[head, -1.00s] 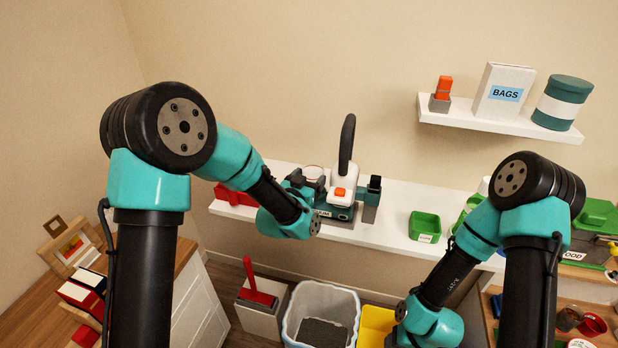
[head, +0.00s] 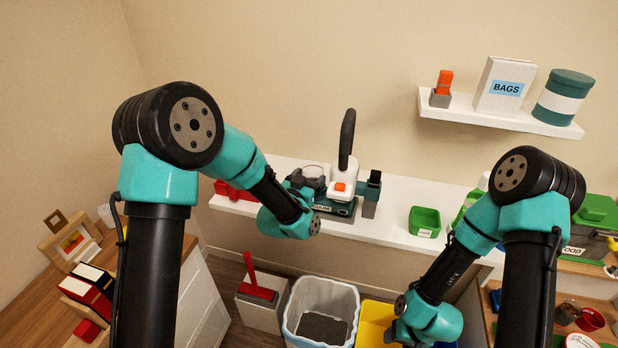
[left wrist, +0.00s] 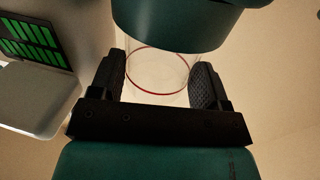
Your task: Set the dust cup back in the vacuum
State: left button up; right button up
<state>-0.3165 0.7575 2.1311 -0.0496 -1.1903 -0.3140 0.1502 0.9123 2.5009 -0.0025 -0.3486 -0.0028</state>
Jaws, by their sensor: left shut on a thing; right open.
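The vacuum (head: 339,189) stands on the white shelf, with a white body, black loop handle, orange button and teal base. My left gripper (head: 306,183) is at its left side, shut on the clear dust cup (head: 313,171). In the left wrist view the cup (left wrist: 158,78), with a red ring, sits between both black fingers (left wrist: 160,88). A dark teal rounded part (left wrist: 185,25) lies across the cup's far end; whether they touch I cannot tell. My right arm hangs low at the right; its fingers do not show.
A grey holder (head: 372,190) stands right of the vacuum, and a green tray (head: 425,222) further right on the shelf. A red object (head: 232,191) lies at the left. Below are a pale bin (head: 320,310) and a yellow bin (head: 374,322).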

pick_arm(q)
jog(key=shift+f, duration=0.5)
jog(key=o, duration=1.3)
